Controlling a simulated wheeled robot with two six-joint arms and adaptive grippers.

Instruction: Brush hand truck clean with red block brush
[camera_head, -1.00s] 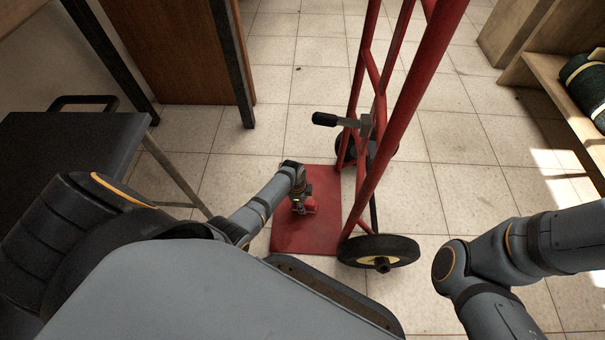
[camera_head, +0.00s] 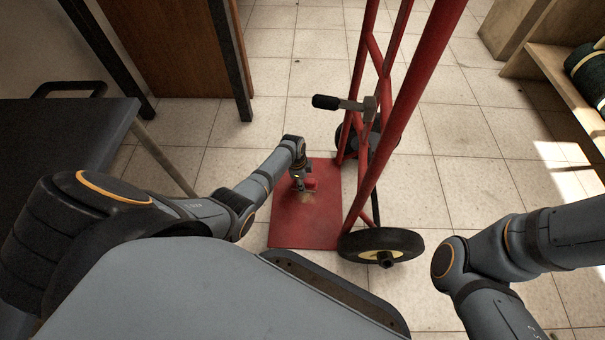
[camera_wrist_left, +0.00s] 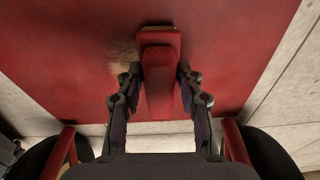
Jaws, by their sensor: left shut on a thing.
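The red hand truck (camera_head: 413,95) stands upright on the tiled floor, its flat red toe plate (camera_head: 290,228) lying toward my left arm. My left gripper (camera_head: 299,184) is over the plate, shut on the red block brush (camera_head: 311,183). In the left wrist view the brush (camera_wrist_left: 159,80) sits between the two fingers of the gripper (camera_wrist_left: 158,88), over the plate (camera_wrist_left: 235,45). I cannot tell whether its bristles touch the plate. A tan dirt patch (camera_wrist_left: 122,54) shows on the plate beside the brush. My right gripper is out of view; only its arm shows.
A dark table (camera_head: 65,140) stands at the left. The truck's black wheel (camera_head: 380,246) and a black-gripped lever (camera_head: 335,103) are right of my left gripper. A wooden shelf (camera_head: 560,75) with a rolled dark item stands at the far right. Floor between is clear.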

